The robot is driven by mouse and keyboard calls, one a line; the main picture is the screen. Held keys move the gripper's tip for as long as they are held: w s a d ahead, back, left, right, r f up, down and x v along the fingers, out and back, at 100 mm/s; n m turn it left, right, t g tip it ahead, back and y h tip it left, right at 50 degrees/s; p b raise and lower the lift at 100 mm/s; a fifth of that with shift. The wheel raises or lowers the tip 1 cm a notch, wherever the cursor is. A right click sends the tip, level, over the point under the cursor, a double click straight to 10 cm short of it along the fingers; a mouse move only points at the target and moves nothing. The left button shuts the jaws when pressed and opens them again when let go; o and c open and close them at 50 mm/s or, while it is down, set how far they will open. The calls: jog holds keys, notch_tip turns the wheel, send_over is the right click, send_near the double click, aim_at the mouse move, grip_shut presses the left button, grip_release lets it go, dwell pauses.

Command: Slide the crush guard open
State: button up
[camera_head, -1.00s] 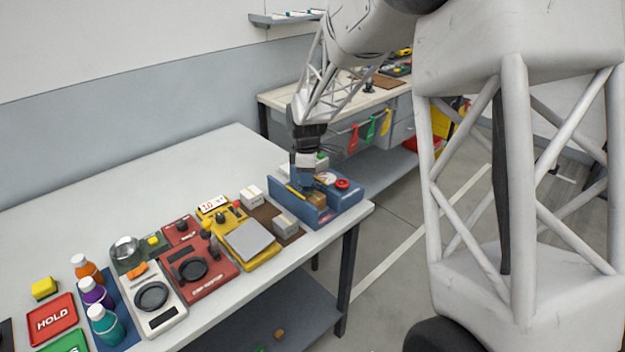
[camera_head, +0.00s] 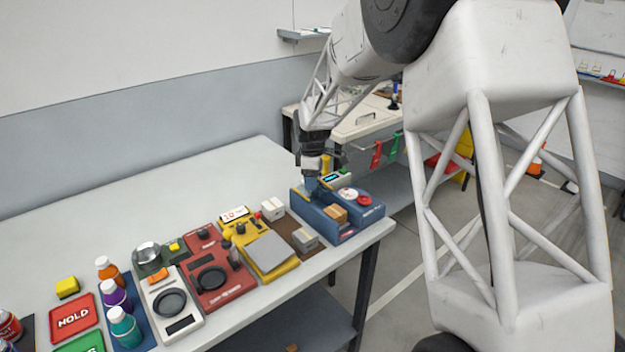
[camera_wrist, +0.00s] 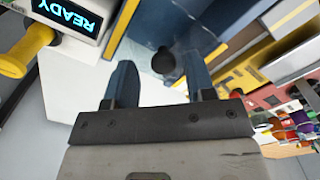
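The crush station is a blue machine (camera_head: 365,212) at the table's right end, with a cardboard box (camera_head: 336,213) in its bay. In the wrist view the crush guard appears as a see-through bluish panel (camera_wrist: 148,32) with yellow edges. A round black knob (camera_wrist: 164,61) stands on it. My gripper (camera_wrist: 158,72) is open, its two blue-grey fingers apart. The knob shows between the fingertips; I cannot tell whether they touch it. In the head view my gripper (camera_head: 312,186) points down at the machine's left part and hides some of the guard.
A display reading READY (camera_wrist: 68,14) sits beside a yellow post (camera_wrist: 22,52) close to my gripper. A yellow scale (camera_head: 262,250), a red station (camera_head: 215,275) and small boxes (camera_head: 305,238) stand to the left. The table's back (camera_head: 200,185) is clear.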

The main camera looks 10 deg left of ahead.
jog(key=shift+r, duration=3.9)
jog(key=shift+s+d+r, duration=0.25)
jog(key=shift+d+r, duration=0.05)
jog(key=shift+d, duration=0.05)
jog(key=s+d+r+m+t, duration=0.1)
jog(key=s+d+r+m, duration=0.35)
jog(key=s+d, duration=0.55)
jog(key=s+d+r+m, duration=0.4)
jog(key=s+d+r, duration=0.3)
jog(key=s, duration=0.5)
jog(key=s+d+f+m, duration=0.1)
jog(key=s+d+m, duration=0.2)
jog(key=s, duration=0.6)
jog(key=s+d+f+m+t, duration=0.1)
jog(key=s+d+f+m, duration=0.1)
jog(key=s, duration=0.7)
jog(key=s+d+f+m, duration=0.1)
jog(key=s+d+m, duration=0.3)
jog(key=s, duration=0.5)
jog(key=shift+d+f+m+t, duration=0.3)
jog(key=shift+d+f+m, duration=0.1)
jog(key=shift+d, duration=0.6)
